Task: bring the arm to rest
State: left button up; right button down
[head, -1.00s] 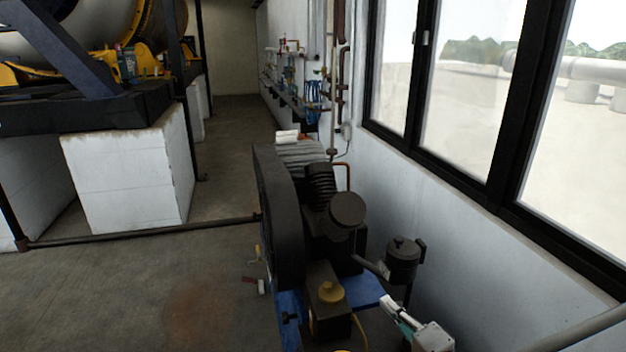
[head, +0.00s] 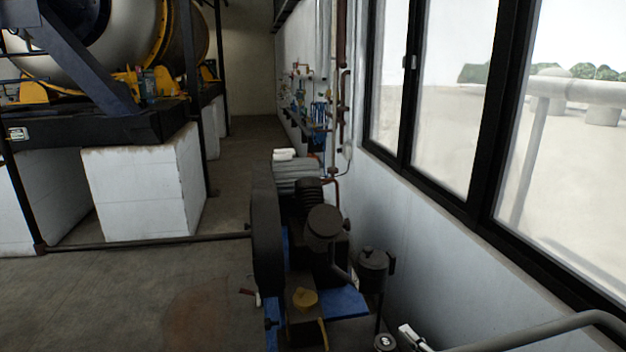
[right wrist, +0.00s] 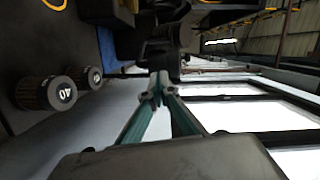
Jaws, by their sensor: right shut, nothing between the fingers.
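My right gripper (head: 406,332) shows at the bottom of the head view, right of the black compressor and close to the wall. In the right wrist view, the teal fingers of my right gripper (right wrist: 158,92) meet at their tips, shut with nothing between them. A dark machine part stands beyond the tips there; I cannot tell how close it is. My left gripper is in neither view.
The compressor (head: 323,225) with its large flywheel (head: 267,230) stands on a blue frame. A grey rail (head: 530,333) crosses the lower right, below the windows (head: 450,100). Open floor (head: 120,300) lies left.

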jog(key=s+a+f+n+g+h, duration=0.1)
jog(key=s+f+n+g+h, duration=0.1)
jog(key=s+f+n, duration=0.6)
jog(key=s+a+f+n+g+h, duration=0.1)
jog(key=s+f+n+g, duration=0.2)
jog(key=s+f+n, duration=0.5)
jog(key=s+f, duration=0.4)
jog(key=s, duration=0.5)
jog(key=shift+g+h, duration=0.3)
jog(key=shift+h, duration=0.1)
jog(key=shift+f, duration=0.1)
